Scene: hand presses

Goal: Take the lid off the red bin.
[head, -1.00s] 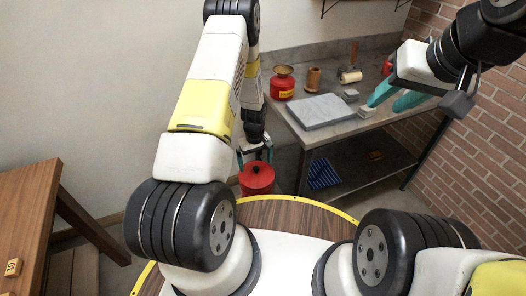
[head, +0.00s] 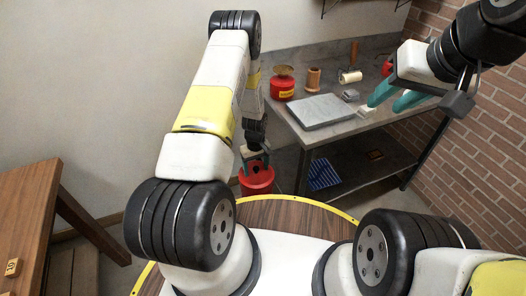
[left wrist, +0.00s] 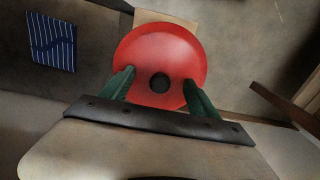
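The red bin (head: 257,183) stands low beyond my base, left of the metal bench, partly hidden by my left gripper. My left gripper (head: 256,164) is just over the lid. Its green fingers (left wrist: 159,78) are spread on either side of the knob, with gaps between them and it. My right gripper (head: 384,104) is open and empty above the right part of the bench, far from the bin.
The metal bench (head: 372,130) carries a grey slab (head: 320,110), a red can (head: 284,88), a wooden spool (head: 313,80) and a roller (head: 350,77). A blue striped cloth (head: 323,174) lies on the lower shelf. A wooden table (head: 38,195) stands at the left.

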